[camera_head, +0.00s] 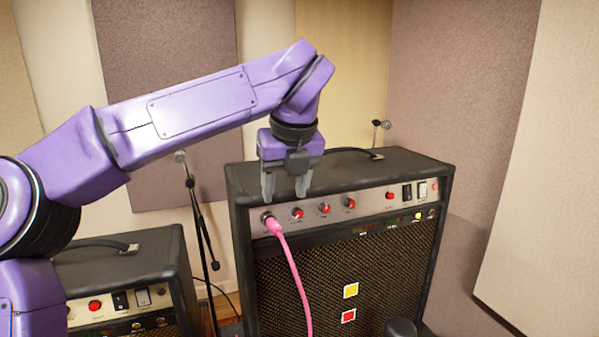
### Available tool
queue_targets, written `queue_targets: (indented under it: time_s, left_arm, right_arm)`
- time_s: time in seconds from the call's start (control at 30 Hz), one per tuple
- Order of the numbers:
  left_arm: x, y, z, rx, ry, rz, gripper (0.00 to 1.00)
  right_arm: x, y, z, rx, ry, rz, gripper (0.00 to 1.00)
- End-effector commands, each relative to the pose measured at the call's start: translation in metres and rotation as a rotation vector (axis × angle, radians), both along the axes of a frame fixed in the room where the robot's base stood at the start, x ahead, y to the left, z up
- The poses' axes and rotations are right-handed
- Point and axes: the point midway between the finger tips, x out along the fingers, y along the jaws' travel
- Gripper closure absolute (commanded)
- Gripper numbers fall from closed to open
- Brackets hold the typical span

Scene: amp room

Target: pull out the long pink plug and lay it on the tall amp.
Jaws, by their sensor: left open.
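The pink plug (274,226) sits in the jack at the left end of the tall amp's control panel. Its pink cable hangs down across the front grille. The tall amp (345,265) is black with red knobs, and its flat top has a strap handle at the back. My left gripper (285,198) is open and empty, pointing down just above the plug, in front of the amp's upper left edge. Its fingers appear apart from the plug. My right gripper is not in view.
A lower black amp (125,262) stands at the left, partly behind my arm. A microphone stand (200,225) rises between the two amps. The tall amp's top (385,168) is bare apart from its handle. Padded wall panels stand close behind and to the right.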

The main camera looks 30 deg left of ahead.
Motion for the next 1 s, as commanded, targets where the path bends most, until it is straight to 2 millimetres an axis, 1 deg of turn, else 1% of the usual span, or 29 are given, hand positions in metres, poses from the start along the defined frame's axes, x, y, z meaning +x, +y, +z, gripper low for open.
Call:
queue_targets:
  time_s: [0.07,0.13,0.23,0.3,0.4,0.5,0.6,0.73,0.97,1.0]
  left_arm:
    - [-0.003,0.002,0.000,-0.003,-0.003,0.002,0.47]
    - [-0.006,0.005,-0.005,-0.003,-0.005,0.005,0.47]
    - [-0.009,0.014,-0.021,-0.003,-0.007,0.011,0.47]
    - [-0.005,0.021,-0.036,-0.002,-0.007,0.014,0.47]
    - [0.005,0.028,-0.057,-0.003,-0.002,0.017,0.47]
    - [0.013,0.033,-0.076,-0.001,0.001,0.016,0.47]
    - [0.018,0.036,-0.089,0.000,0.001,0.015,0.47]
    - [0.020,0.037,-0.096,0.000,-0.001,0.015,0.47]
    - [0.021,0.037,-0.097,0.000,-0.002,0.014,0.47]
    - [0.021,0.037,-0.097,0.000,-0.002,0.014,0.60]
  right_arm:
    - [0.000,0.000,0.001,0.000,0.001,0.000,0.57]
    - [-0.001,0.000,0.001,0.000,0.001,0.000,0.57]
    - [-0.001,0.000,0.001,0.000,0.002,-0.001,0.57]
    - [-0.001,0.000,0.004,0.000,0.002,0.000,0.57]
    - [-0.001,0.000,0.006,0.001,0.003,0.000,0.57]
    - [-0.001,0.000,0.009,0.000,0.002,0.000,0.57]
    - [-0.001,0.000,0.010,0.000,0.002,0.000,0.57]
    - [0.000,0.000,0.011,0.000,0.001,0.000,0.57]
    - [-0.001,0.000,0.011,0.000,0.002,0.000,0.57]
    - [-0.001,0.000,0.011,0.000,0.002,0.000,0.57]
